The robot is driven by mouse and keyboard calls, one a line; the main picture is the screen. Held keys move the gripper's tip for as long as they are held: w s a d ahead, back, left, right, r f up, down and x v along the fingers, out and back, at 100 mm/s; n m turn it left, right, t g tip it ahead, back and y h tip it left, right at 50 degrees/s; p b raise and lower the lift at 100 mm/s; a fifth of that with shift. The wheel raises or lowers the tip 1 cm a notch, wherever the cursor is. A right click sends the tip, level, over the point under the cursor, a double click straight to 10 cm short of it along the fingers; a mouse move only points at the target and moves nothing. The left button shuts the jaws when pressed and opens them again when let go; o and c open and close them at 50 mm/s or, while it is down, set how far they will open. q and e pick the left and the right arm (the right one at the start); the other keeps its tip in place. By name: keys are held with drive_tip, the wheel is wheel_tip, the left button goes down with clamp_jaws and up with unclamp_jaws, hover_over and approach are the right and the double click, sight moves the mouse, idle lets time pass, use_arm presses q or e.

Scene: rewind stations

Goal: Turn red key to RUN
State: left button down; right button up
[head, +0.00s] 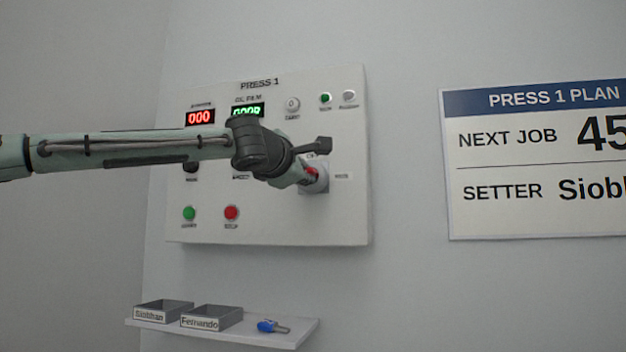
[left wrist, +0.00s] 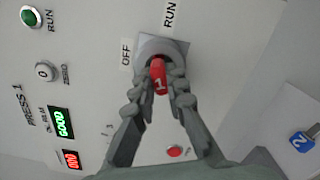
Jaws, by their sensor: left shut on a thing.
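The red key (left wrist: 158,78), marked 1, sits in the round key switch (left wrist: 155,48) on the PRESS 1 panel (head: 270,225). The switch has OFF and RUN labels beside it. My left gripper (left wrist: 158,88) is shut on the key's head, one finger on each side. In the head view the red key (head: 312,172) shows small at the tip of my left gripper (head: 306,174), which partly covers the switch. Which label the key points to cannot be told. My right gripper is not in view.
Below the panel a white shelf (head: 250,337) holds trays labelled Siobhan (head: 160,313) and Fernando (head: 210,322) and a blue key (head: 270,326). Green (head: 189,213) and red (head: 231,212) buttons sit low on the panel. A plan sign (head: 540,160) hangs at right.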

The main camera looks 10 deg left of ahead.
use_arm(q)
drive_tip(key=c, duration=1.5)
unclamp_jaws()
drive_tip(key=shift+o, duration=0.2)
drive_tip(key=s, duration=1.2)
drive_tip(key=shift+a, duration=0.45)
